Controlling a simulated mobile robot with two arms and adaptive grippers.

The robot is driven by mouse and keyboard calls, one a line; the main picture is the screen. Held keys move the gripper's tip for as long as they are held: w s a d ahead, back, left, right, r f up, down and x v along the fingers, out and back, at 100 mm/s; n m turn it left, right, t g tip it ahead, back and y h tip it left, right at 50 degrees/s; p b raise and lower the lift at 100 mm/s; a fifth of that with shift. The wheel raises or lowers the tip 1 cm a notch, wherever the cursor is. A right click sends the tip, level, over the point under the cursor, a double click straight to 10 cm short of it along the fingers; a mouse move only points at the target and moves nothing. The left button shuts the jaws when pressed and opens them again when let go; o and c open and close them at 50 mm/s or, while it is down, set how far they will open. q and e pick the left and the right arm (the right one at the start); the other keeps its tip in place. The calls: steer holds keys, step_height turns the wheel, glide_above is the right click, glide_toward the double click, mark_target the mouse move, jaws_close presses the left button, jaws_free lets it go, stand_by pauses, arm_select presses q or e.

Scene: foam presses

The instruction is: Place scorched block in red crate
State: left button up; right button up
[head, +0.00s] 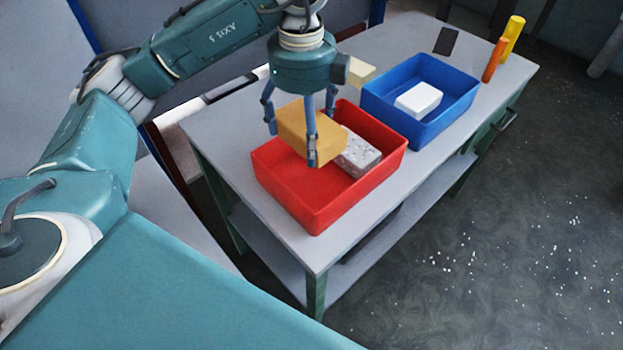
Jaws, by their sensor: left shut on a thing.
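The scorched block is a tan-brown foam block (308,130). My left gripper (290,139) is shut on it and holds it over the left part of the red crate. The red crate (319,211) stands on the grey table. A speckled grey-white block (359,153) lies in the crate's right part, partly behind the held block. How far the held block is above the crate floor is hard to tell. My right gripper is not in view.
A blue crate (433,127) with a white block (418,100) stands beyond the red one on the table (226,140). A cream block (360,72) shows beside my gripper. A dark flat item (446,41), an orange cylinder (494,60) and a yellow cylinder (511,39) stand at the far end.

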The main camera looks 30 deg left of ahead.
arm_select(q)
glide_above(305, 193)
step_height(305, 193, down, 11)
steer(key=shift+r, duration=0.1)
step_height(305, 193, down, 5)
stand_by(0.4)
steer(key=o, duration=0.9)
steer(key=shift+r, duration=0.35)
step_height(305, 193, up, 11)
steer(key=shift+r+b, duration=0.2)
steer(key=shift+b, duration=0.15)
